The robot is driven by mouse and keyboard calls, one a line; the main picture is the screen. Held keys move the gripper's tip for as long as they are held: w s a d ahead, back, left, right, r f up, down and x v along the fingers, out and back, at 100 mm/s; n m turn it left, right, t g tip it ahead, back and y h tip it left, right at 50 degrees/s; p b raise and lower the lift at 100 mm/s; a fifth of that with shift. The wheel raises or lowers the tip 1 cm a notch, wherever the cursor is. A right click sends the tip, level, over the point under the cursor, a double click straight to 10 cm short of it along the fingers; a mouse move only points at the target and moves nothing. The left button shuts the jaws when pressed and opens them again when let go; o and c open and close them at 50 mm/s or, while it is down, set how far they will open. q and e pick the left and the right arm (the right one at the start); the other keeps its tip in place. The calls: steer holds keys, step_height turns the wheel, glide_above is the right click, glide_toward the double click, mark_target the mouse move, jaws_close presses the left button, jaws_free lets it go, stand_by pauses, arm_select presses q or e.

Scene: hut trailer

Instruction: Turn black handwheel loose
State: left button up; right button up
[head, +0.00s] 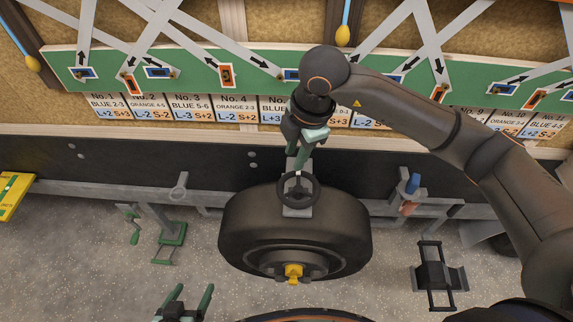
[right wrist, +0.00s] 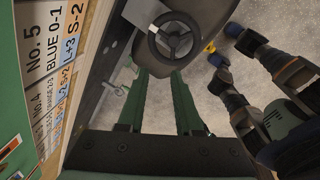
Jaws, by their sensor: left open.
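The black handwheel (head: 298,189) is a small spoked wheel on a grey bracket above the tyre in the head view. It also shows in the right wrist view (right wrist: 170,42), just beyond the fingertips. My right gripper (head: 298,163) is above the handwheel with its green fingers pointing down at it. In the right wrist view the two fingers (right wrist: 158,72) stand apart with nothing between them, and a gap to the wheel seems to remain. My left gripper (head: 186,298) is open and empty at the bottom of the head view, left of the tyre.
The large black tyre (head: 243,226) with a yellow hub piece (head: 293,272) is below the handwheel. A grey rail (head: 110,190) runs along the dark wall. A green stand (head: 172,235) is at left, a black pedal-like fixture (head: 436,277) at right. A green board (head: 190,62) is above.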

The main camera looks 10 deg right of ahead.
mark_target(295, 173)
steer(key=shift+m+t+h, duration=0.3)
steer(key=shift+m+h, duration=0.1)
steer(key=shift+h, duration=0.1)
steer(key=w+f, duration=0.1)
steer(key=f, duration=0.2)
steer(key=w+d+f+p, duration=0.1)
steer(key=f, duration=0.3)
steer(key=w+f, duration=0.1)
steer(key=f, duration=0.3)
steer(key=shift+w+d+f, duration=0.15)
steer(key=shift+w, duration=0.2)
jaws_close()
